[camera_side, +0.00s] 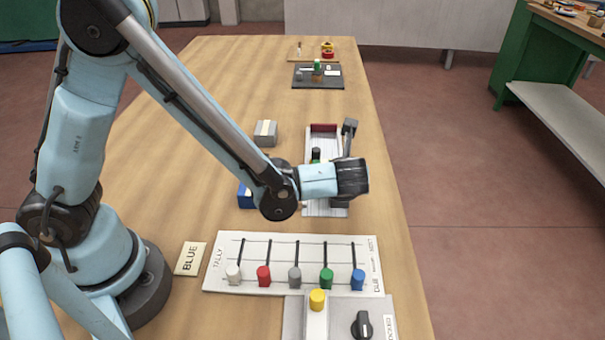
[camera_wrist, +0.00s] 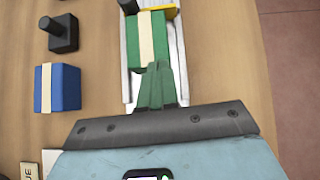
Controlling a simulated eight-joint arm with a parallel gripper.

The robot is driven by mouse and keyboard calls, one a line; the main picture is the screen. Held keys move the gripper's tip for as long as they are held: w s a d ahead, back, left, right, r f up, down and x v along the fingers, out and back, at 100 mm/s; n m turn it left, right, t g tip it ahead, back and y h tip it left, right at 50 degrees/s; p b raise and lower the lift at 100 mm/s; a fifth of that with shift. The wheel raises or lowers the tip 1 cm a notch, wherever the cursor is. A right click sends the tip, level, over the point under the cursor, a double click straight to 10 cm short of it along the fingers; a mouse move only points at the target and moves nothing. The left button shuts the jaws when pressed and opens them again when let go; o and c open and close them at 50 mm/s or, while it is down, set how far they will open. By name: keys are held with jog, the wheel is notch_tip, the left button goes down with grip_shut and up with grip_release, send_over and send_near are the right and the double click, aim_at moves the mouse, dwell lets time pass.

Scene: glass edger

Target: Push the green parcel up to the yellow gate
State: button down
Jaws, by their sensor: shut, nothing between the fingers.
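The green parcel (camera_wrist: 135,42), with a cream band, lies in a pale lane (camera_wrist: 180,60) in the wrist view. The yellow gate (camera_wrist: 166,11) shows at its far right edge, close to or touching it; I cannot tell which. My gripper (camera_wrist: 158,66) is shut and empty, its green fingertips at the near face of the parcel.
A blue parcel (camera_wrist: 70,88) and a dark knobbed block (camera_wrist: 62,36) stand left of the lane. A tally board (camera_side: 300,254) with several coloured sliders, a yellow button (camera_side: 317,299) and a black dial (camera_side: 362,324) lie at the front.

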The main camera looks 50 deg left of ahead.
jog(key=shift+w+a, duration=0.2)
jog(key=shift+a, duration=0.1)
jog(key=s+d, duration=0.2)
jog(key=d, duration=0.1)
jog(key=shift+s+d, duration=0.15)
jog(key=shift+s, duration=0.2)
jog(key=v, duration=1)
jog(key=shift+d, duration=0.1)
jog(key=c, duration=1.4)
grip_release()
jog(key=shift+w, duration=0.15)
jog(key=shift+c, duration=0.2)
jog(key=o, duration=1.2)
jog(key=w+a+g, duration=0.1)
jog(key=a, duration=0.1)
jog(key=w+a+g+h, duration=0.1)
jog(key=w+a+g, duration=0.1)
jog(key=w+a+g+h, duration=0.1)
jog(key=w+a, duration=0.1)
jog(key=shift+w+a+r, duration=0.1)
jog(key=shift+a+r, duration=0.1)
jog(key=shift+r, duration=0.1)
jog(key=shift+c, duration=0.2)
jog(key=w+a+r+g+h, duration=0.2)
jog(key=w+a+r+h, duration=0.2)
jog(key=a, duration=0.2)
jog(key=shift+a+h, duration=0.25)
jog(key=shift+h, duration=0.05)
